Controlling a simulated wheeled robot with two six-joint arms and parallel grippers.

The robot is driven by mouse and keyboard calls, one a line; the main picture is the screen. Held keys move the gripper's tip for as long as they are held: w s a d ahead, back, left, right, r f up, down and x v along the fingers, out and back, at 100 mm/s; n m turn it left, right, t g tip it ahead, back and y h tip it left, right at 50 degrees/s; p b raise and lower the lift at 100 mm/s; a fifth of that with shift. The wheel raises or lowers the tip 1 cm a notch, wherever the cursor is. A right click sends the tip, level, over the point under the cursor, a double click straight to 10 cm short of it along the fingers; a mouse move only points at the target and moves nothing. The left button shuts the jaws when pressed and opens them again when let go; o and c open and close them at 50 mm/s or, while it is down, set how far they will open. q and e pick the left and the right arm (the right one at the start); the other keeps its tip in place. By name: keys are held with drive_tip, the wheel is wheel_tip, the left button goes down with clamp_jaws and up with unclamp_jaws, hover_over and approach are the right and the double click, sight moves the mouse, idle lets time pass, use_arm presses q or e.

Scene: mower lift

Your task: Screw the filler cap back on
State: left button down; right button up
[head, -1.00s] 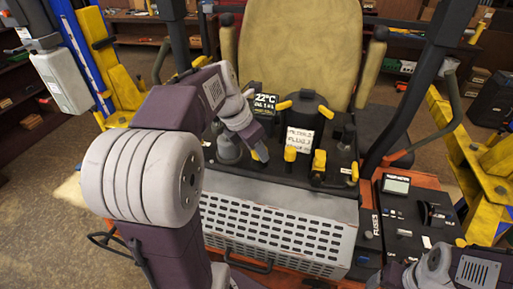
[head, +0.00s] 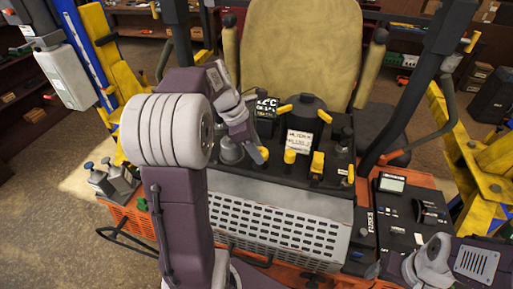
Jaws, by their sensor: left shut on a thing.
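My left gripper (head: 256,153) reaches down onto the black control deck in front of the seat, just right of a grey dome-shaped part (head: 229,152). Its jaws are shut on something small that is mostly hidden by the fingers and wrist. I cannot pick out the filler cap or its neck clearly, nor tell whether the cap is seated. My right gripper (head: 374,271) is low at the right, beside the meter panel; its jaws are too small and turned away to read.
Yellow-topped controls (head: 317,165) and a paper label (head: 300,142) stand right of the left gripper. A perforated grey panel (head: 280,220) lies below the deck. A tan seat (head: 300,50) rises behind. The meter panel (head: 405,220) is at right, yellow lift posts (head: 480,160) beyond.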

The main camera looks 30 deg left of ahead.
use_arm(q)
drive_tip(key=m+g+p, duration=0.1)
drive_tip(key=m+p, duration=0.1)
drive_tip(key=m+g+p, duration=0.1)
drive_tip(key=m+p, duration=0.1)
drive_tip(key=shift+w+r+m+h+p, duration=0.2)
drive_tip(key=shift+m+h+p, duration=0.1)
drive_tip(key=shift+m+h, duration=0.1)
drive_tip(key=shift+w+f+m+p, duration=0.15)
drive_tip(key=shift+m+p, duration=0.15)
drive_tip(key=shift+m, duration=0.2)
drive_tip(key=shift+f, duration=0.1)
